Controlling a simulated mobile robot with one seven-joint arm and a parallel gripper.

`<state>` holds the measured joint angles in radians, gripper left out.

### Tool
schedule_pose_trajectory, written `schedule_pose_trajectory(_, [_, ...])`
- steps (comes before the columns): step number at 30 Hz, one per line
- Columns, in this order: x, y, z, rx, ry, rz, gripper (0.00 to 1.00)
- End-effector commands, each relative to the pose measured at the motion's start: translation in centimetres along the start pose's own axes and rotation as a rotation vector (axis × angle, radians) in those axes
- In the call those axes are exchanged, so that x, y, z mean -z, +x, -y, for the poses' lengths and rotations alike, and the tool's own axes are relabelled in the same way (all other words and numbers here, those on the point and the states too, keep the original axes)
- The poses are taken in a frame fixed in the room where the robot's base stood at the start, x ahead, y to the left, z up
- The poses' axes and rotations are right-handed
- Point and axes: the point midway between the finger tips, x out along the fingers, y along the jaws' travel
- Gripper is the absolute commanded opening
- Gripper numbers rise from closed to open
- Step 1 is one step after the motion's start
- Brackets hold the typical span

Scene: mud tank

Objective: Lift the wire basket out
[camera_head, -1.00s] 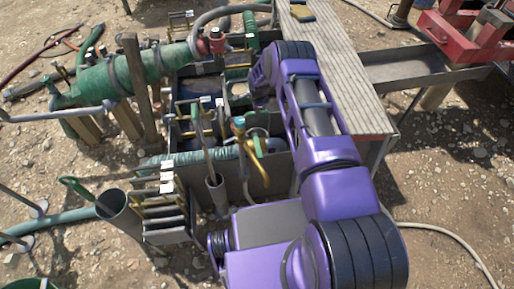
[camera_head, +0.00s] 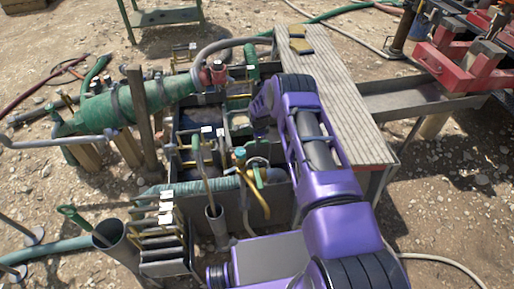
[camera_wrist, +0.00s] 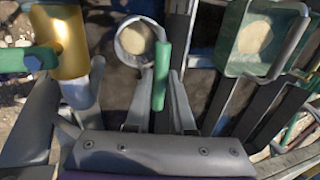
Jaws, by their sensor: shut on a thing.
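My gripper (camera_wrist: 160,105) shows in the wrist view with its two grey fingers close on either side of a green handle (camera_wrist: 162,75), and it is shut on that handle. Beside the handle is a round pale rim (camera_wrist: 120,42) around a tan disc. I cannot tell if rim and handle are one piece, or pick out wire mesh for the basket. In the head view a green grip (camera_head: 257,178) by a grey ring shows in the tank (camera_head: 232,212). There my purple arm hides the gripper.
A wooden plank deck (camera_head: 335,92) runs along the tank's right side. A green cylinder (camera_head: 110,108) with a hose lies at the left. A square green box (camera_wrist: 232,50) with a bent handle is at the right in the wrist view. A yellow pipe (camera_head: 262,199) stands close by.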

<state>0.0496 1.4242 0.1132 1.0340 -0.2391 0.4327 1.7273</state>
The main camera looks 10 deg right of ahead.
Motion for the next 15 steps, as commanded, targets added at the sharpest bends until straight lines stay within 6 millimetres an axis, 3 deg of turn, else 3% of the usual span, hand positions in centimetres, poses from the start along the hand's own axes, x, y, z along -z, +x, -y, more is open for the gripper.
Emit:
schedule_pose_trajectory(8, [0.0,-5.1,1.7,0.008,0.0,-0.001,0.0])
schedule_pose_trajectory(15, [0.0,-11.0,3.2,0.008,-0.001,-0.001,0.0])
